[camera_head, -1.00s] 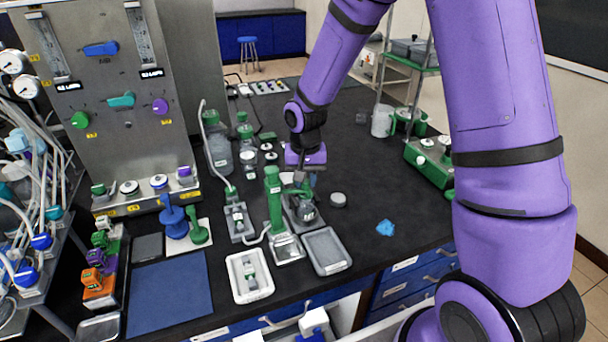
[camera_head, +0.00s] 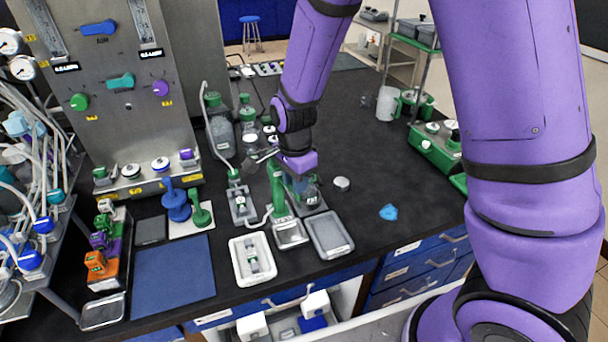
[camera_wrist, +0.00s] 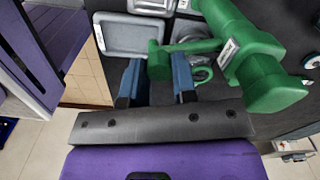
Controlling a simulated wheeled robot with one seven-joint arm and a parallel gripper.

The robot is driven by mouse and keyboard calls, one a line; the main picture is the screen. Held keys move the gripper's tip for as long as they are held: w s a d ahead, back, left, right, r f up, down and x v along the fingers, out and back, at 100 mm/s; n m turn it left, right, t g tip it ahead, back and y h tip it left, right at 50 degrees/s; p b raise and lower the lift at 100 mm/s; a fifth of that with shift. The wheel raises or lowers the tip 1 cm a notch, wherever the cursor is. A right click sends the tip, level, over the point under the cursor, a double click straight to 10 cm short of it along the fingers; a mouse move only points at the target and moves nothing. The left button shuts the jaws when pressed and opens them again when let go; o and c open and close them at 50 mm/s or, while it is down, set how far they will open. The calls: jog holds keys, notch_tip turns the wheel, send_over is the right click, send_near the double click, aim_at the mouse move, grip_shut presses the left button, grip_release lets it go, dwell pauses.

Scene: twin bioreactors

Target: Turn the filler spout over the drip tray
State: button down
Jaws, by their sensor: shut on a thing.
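The green filler post (camera_head: 277,190) stands upright at the middle of the bench, its spout partly hidden by my gripper in the head view. In the wrist view, the green spout arm (camera_wrist: 195,47) reaches left from the thick green post (camera_wrist: 265,85). The blue fingers of my gripper (camera_wrist: 158,82) are shut on the spout's outer end. A grey rectangular tray (camera_head: 329,235), also in the wrist view (camera_wrist: 132,35), lies beside the post's foot. A smaller metal tray (camera_head: 291,234) sits directly at that foot. I cannot tell for certain which is the drip tray.
A white tray (camera_head: 252,260) holding a small fitting lies at the front. Capped bottles (camera_head: 221,135) stand behind the post. A grey round lid (camera_head: 342,184) and a blue crumpled piece (camera_head: 388,212) lie to the right, with clear bench around them.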

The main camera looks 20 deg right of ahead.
jog(key=shift+s+a+m, duration=0.15)
jog(key=shift+a+m, duration=0.5)
jog(key=shift+m, duration=0.3)
jog(key=shift+s+a+m, duration=0.15)
jog(key=shift+a+m, duration=0.5)
jog(key=shift+m, duration=0.3)
jog(key=c, duration=0.9)
grip_release()
jog(key=shift+a, duration=0.1)
notch_tip(320, 180, up, 11)
